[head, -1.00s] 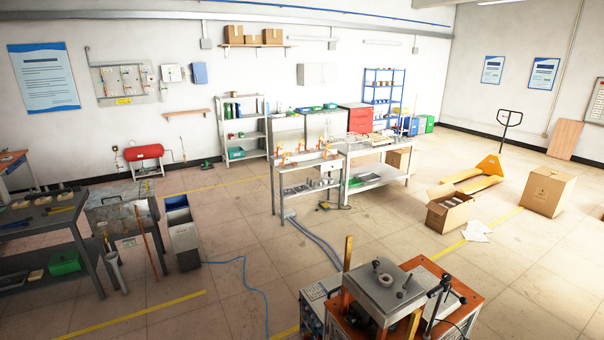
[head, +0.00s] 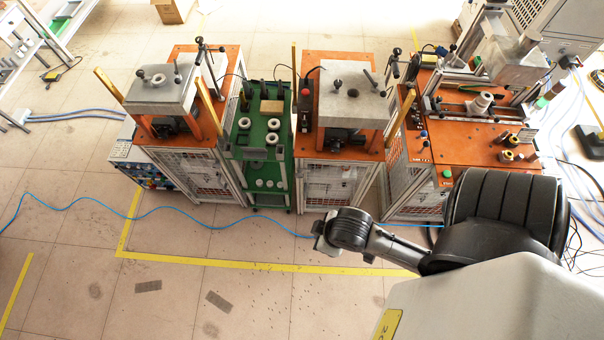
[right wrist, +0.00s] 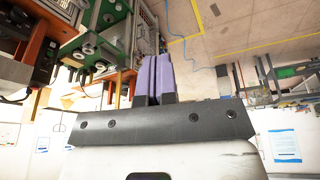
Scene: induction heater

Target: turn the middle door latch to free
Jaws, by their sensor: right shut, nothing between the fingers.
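The middle cabinet (head: 326,172) has an orange top, a grey block on it and a pale front with a mesh door. Its door latch is too small to make out. My right arm comes in from the right in the head view, and its end (head: 322,238) is in front of and below the middle cabinet, apart from it in the picture. In the right wrist view my right gripper (right wrist: 157,62) has its purple fingers together, with nothing between them. My left gripper is not in view.
A similar cabinet (head: 200,166) stands to the left and a wider orange-topped station (head: 440,140) to the right. A green rack (head: 262,170) with rings stands between the left and middle cabinets. A blue cable (head: 180,208) runs along the floor.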

